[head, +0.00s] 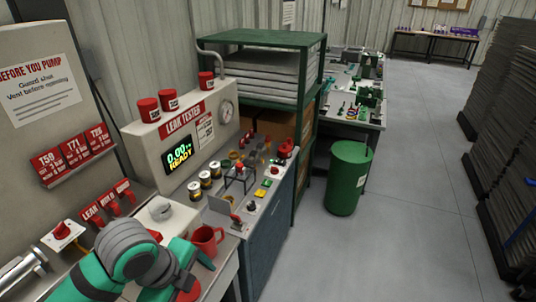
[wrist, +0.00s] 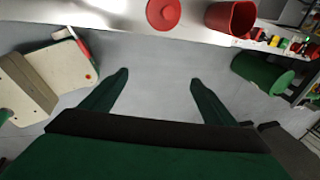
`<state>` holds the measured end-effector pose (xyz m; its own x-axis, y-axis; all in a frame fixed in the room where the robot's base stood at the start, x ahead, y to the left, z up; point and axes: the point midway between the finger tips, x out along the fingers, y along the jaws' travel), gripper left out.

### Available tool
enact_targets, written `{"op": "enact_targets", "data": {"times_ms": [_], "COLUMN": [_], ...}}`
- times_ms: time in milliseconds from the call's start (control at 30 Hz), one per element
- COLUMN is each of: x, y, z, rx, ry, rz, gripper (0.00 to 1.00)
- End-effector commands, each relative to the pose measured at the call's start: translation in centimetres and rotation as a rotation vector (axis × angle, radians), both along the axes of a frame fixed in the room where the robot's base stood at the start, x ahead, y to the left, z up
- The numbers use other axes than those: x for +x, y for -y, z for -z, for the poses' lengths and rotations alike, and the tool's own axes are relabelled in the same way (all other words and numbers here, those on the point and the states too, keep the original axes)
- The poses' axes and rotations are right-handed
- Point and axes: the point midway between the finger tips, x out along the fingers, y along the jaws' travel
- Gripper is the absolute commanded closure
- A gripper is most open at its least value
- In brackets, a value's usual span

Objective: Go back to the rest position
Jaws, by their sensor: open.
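My gripper (wrist: 158,82) is open in the wrist view, its two dark green fingers spread wide with only grey floor between them. In the head view my green and grey arm reaches across the lower left, over the front of the bench, and the gripper itself cannot be made out there. A red mug (head: 207,240) stands on the bench just right of my arm. The mug also shows at the top of the wrist view (wrist: 232,18), beyond the fingers, beside a round red thing (wrist: 163,13).
The leak tester (head: 182,145) stands at the back of the bench, with several small parts before it. A green bin (head: 348,178) is on the floor by a green shelf rack (head: 262,38). Dark stacked racks (head: 500,130) line the right. The floor between is clear.

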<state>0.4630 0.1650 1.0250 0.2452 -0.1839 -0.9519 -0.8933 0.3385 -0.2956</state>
Motion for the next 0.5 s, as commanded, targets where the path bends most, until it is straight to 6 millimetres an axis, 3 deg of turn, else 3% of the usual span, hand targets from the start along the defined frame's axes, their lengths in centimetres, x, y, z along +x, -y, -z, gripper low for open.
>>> {"op": "enact_targets", "data": {"times_ms": [167,300,500], "x": [4.0,7.4,11.0], "y": [5.3,10.3,16.4], "z": [-1.2,-3.2,-6.8], "rx": [-0.155,-0.332,-0.603], "ry": [0.139,0.268,0.412], "rz": [-0.017,-0.054,-0.130], "gripper": [0.19,0.19,0.19]}}
